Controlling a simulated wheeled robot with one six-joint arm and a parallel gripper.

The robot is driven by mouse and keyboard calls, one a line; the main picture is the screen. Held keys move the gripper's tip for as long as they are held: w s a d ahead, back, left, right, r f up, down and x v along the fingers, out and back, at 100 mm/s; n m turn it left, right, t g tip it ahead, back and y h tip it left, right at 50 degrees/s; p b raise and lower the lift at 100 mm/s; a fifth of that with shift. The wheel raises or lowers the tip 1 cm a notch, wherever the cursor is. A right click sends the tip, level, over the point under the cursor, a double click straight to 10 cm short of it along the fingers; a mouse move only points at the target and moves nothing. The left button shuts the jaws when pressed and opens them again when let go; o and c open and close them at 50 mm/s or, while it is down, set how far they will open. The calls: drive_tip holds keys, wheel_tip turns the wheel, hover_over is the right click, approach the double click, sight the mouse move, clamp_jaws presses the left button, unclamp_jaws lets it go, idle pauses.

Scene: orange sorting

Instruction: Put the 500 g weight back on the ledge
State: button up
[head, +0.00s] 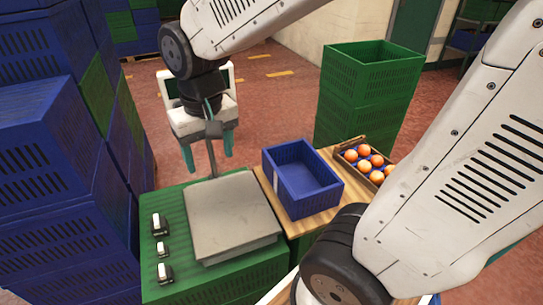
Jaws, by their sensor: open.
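Three small weights with pale tops and dark lower parts stand in a row on the green ledge (147,262) left of the scale: a rear one (159,224), a smaller middle one (161,249) and a front one (165,273). No markings are readable, so I cannot tell which is the 500 g weight. The scale's grey plate (232,218) is bare. My gripper (208,156) hangs behind the scale with its teal fingers apart and nothing visible between them. A thin grey post at the scale's back edge stands partly in front of it.
An empty blue crate (302,200) stands right of the scale on a wooden surface (271,197). A tray (345,149) of several oranges lies beyond it. Tall green crates (365,90) stand behind, and stacked blue crates (40,150) crowd the left. My arm covers the right side.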

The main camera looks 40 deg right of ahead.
drive_tip(key=s+d+r, duration=0.2)
drive_tip(key=s, duration=0.4)
drive_tip(key=s+d+r+n, duration=0.1)
drive_tip(key=s+d+r, duration=0.1)
drive_tip(key=s, duration=0.5)
drive_tip(key=shift+s+d, duration=0.15)
drive_tip(key=shift+d, duration=0.05)
